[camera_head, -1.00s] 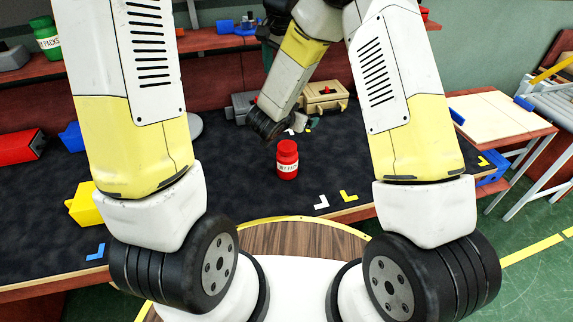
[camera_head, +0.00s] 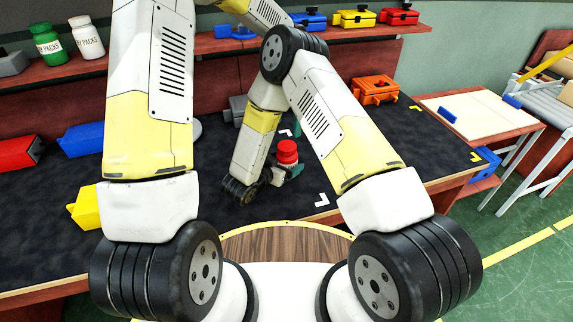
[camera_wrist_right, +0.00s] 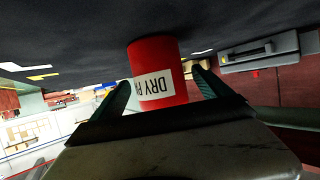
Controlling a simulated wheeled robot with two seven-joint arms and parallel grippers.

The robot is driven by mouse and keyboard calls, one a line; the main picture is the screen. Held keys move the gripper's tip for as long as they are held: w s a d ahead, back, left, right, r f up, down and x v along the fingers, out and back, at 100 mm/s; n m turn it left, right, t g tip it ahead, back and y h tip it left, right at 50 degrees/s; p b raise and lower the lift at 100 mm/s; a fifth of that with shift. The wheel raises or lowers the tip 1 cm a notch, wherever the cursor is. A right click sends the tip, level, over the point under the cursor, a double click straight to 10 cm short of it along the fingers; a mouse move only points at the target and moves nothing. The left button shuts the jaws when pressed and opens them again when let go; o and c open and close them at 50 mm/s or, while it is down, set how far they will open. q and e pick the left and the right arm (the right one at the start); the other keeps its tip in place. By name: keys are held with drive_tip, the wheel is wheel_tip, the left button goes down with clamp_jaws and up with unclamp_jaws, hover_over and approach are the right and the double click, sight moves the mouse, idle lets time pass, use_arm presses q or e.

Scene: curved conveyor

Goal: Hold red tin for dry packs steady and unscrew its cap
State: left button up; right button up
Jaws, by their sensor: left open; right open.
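The red tin (camera_head: 287,150) stands upright on the dark table mat, in the middle of the head view. Its red cap shows on top; its lower body is largely hidden by my right gripper (camera_head: 280,174). In the right wrist view, which is upside down, the tin (camera_wrist_right: 155,65) with its white "DRY P..." label sits between the two teal fingers of the right gripper (camera_wrist_right: 163,90). The fingers are open on either side of it, with a gap visible at least on the right. My left forearm rises at the top of the head view; the left gripper cannot be seen.
A yellow bin (camera_head: 86,208), a blue bin (camera_head: 82,139) and a red bin (camera_head: 18,153) lie on the left. An orange case (camera_head: 376,89) stands at the back right. Green (camera_head: 47,42) and white (camera_head: 87,37) jars stand on the shelf. The mat right of the tin is clear.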

drive_tip(key=shift+x, duration=0.85)
clamp_jaws()
